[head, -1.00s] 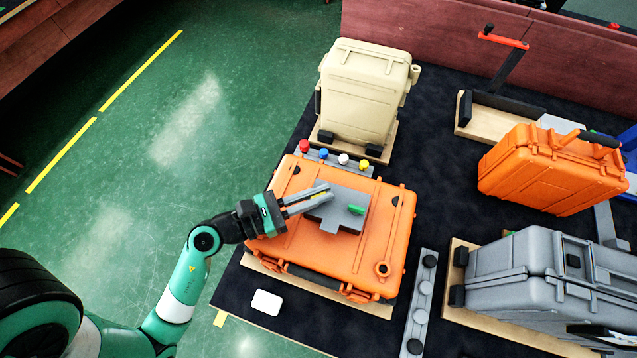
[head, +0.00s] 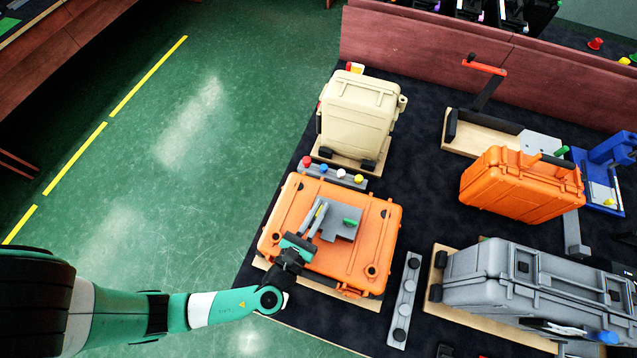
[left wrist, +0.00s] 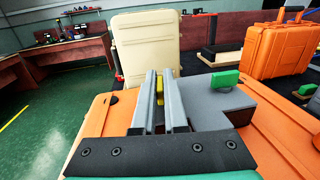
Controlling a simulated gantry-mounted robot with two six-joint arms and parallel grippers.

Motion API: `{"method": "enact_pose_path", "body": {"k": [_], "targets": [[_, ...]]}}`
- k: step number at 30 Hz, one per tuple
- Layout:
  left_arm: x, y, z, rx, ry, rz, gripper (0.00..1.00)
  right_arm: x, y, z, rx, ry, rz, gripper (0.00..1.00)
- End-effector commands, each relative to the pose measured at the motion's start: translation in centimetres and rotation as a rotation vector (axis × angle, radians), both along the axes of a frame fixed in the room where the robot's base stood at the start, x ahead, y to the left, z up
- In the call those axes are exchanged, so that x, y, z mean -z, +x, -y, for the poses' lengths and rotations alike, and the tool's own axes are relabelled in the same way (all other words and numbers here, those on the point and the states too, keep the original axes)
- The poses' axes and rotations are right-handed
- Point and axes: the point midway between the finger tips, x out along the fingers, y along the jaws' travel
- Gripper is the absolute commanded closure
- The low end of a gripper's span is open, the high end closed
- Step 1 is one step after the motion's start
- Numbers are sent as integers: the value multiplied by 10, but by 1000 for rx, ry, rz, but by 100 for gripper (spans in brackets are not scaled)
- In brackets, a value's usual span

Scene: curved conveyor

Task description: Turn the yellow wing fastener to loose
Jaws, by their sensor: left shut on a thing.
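The yellow wing fastener (left wrist: 160,88) shows in the left wrist view between the two grey fingers of my left gripper (left wrist: 160,95). It stands at the left end of a grey block (left wrist: 235,97) on top of a flat-lying orange case (head: 335,262). In the head view my left gripper (head: 317,220) reaches over the case from its near left edge and is shut on the fastener, which the fingers mostly hide. A green wing fastener (head: 350,222) stands on the right part of the same block. My right gripper is not in view.
A beige case (head: 360,115) stands behind, with a strip of red, blue, white and yellow knobs (head: 332,174) before it. An orange case (head: 520,185) and a grey case (head: 520,285) stand at the right. A grey strip with dark knobs (head: 405,300) lies between.

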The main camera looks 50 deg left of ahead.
Motion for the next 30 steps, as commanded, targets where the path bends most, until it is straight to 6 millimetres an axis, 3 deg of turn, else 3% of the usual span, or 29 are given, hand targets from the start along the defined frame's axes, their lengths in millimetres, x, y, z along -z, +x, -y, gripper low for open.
{"method": "enact_pose_path", "body": {"k": [16,17,21,30], "targets": [[0,0,0,-30,-2,1,100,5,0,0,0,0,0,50],[0,0,0,-30,-2,1,87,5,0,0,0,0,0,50],[0,0,0,-30,-2,1,61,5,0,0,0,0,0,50],[0,0,0,-28,-2,1,60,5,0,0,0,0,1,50]]}}
